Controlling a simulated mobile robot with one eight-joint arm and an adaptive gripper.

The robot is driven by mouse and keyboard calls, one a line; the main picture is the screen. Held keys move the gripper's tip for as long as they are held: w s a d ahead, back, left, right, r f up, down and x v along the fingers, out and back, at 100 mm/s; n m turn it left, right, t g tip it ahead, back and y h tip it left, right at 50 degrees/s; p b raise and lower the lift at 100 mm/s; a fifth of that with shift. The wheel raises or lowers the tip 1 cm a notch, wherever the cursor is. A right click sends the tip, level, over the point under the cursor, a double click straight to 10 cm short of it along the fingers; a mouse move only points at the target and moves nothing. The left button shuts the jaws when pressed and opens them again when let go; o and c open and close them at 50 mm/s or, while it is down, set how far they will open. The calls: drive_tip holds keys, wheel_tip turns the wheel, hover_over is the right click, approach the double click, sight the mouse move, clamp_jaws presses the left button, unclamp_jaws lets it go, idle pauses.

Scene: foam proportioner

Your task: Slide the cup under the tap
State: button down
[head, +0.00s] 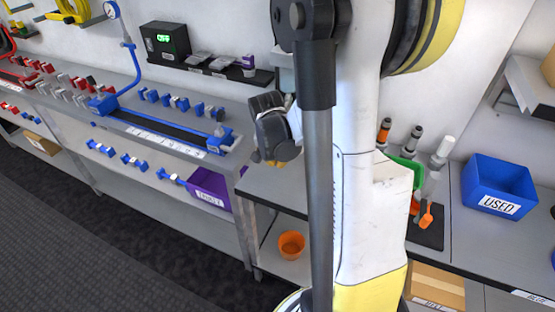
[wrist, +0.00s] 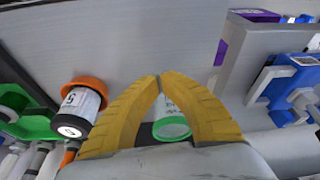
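In the wrist view, my gripper (wrist: 158,80) has its two yellow fingers arched together, tips meeting or almost meeting. A pale labelled container with a green rim (wrist: 172,128) shows in the gap between the fingers; nothing shows it gripped. Left of the fingers is a white labelled container with an orange rim (wrist: 85,98). In the head view, an orange cup (head: 291,244) stands on the lower shelf; I cannot tell which vessel is the task's cup. A blue fitting with a grey part (head: 220,138) at the bench end may be the tap. My arm hides much of the middle.
A blue bench unit with a gauge (head: 111,10) stands at the left. In the wrist view, blue fittings (wrist: 285,85) lie right of the fingers.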

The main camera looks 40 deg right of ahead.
sight(279, 172)
drive_tip(key=b+x, duration=0.2)
drive_tip(key=x, duration=0.4)
drive_tip(key=shift+w+d+r+b, duration=0.2)
drive_tip(key=shift+w+d, duration=0.1)
drive_tip(key=shift+d, duration=0.25)
drive_tip(key=shift+w+d+r+b, duration=0.15)
drive_tip(key=shift+w+d, duration=0.2)
drive_tip(key=shift+d, duration=0.2)
drive_tip(key=shift+w+d, duration=0.3)
drive_tip(key=shift+d, duration=0.2)
drive_tip(key=shift+w+d, duration=0.25)
drive_tip(key=shift+d, duration=0.2)
drive_tip(key=shift+w+d, duration=0.3)
drive_tip(key=shift+d, duration=0.2)
drive_tip(key=shift+a, duration=0.1)
